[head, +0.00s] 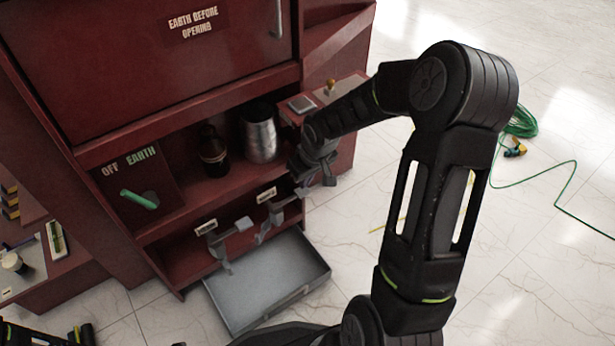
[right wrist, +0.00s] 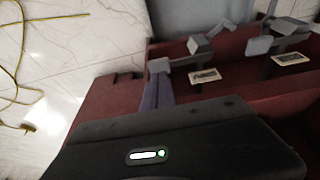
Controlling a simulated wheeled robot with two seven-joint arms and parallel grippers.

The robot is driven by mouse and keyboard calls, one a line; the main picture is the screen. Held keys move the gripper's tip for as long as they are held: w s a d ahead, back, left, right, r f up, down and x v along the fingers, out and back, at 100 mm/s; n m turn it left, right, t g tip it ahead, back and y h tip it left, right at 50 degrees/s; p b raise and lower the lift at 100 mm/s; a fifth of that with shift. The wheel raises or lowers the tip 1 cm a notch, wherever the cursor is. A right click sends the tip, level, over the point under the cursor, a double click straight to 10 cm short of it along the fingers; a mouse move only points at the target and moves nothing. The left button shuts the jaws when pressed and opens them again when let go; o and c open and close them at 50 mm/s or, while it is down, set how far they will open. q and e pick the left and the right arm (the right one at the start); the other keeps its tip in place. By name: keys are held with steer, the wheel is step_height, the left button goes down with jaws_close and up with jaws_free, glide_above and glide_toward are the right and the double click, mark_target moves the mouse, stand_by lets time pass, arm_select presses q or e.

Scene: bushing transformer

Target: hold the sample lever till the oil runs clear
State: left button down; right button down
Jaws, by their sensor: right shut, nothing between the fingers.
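Two grey levers stick out of the low front of the red cabinet, above a grey tray (head: 267,284): a left lever (head: 226,236) and a right lever (head: 276,219). A small white label sits by each; I cannot read which is the sample lever. My right gripper (head: 325,178) is shut and empty, just right of the right lever's end; a gap or light touch is hard to tell. In the right wrist view the levers show at upper right, beside my gripper (right wrist: 158,68). No oil flow is visible. My left gripper is not clearly in view.
The cabinet shelf above holds a dark bottle (head: 213,152) and a steel canister (head: 261,137). A green handle (head: 139,199) sits on the OFF/EARTH panel. A side shelf with a cup (head: 14,263) is at lower left. A green hose (head: 522,122) lies on open floor at right.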

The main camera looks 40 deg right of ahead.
mark_target(290, 198)
steer(key=shift+b+x, duration=0.45)
steer(key=shift+x, duration=1)
